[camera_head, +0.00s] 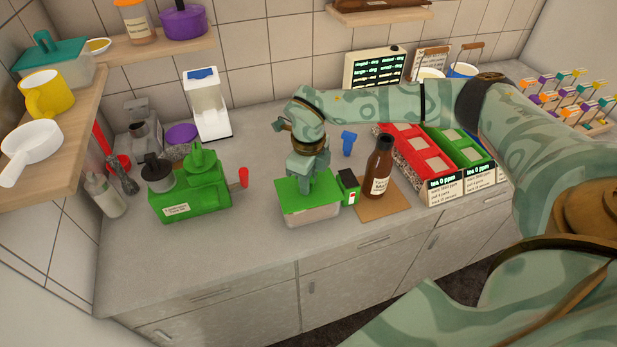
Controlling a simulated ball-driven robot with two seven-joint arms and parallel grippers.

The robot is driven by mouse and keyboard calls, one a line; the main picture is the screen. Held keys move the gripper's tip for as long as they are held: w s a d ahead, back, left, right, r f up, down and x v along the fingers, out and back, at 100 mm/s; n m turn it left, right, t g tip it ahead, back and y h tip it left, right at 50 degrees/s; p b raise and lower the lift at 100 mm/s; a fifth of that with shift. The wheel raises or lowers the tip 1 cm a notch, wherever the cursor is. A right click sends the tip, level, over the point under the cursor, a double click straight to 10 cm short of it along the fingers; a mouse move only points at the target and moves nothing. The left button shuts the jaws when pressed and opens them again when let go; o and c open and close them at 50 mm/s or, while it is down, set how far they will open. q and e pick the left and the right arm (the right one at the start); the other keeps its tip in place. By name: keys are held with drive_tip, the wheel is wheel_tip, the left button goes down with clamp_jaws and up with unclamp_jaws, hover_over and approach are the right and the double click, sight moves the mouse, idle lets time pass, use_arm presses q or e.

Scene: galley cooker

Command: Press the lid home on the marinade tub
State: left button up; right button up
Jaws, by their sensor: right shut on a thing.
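The marinade tub (318,216) is a pale, see-through box on the grey worktop, near the front edge. A flat green lid (290,204) lies over its top. I cannot tell whether the lid is fully seated all round. My right gripper (306,188) points down at the middle of the lid and is shut. It hides what it grips, which appears to be a part on top of the lid. My left gripper is out of view.
A small green-and-black box (348,188) stands close to the tub's right side. A brown sauce bottle (378,170) on a board (385,207) is further right.

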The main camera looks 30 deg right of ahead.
drive_tip(key=o, duration=1.5)
wheel_tip(320, 180, up, 7)
drive_tip(key=p, duration=0.6)
drive_tip(key=shift+p, duration=0.3)
clamp_jaws()
idle(0.5)
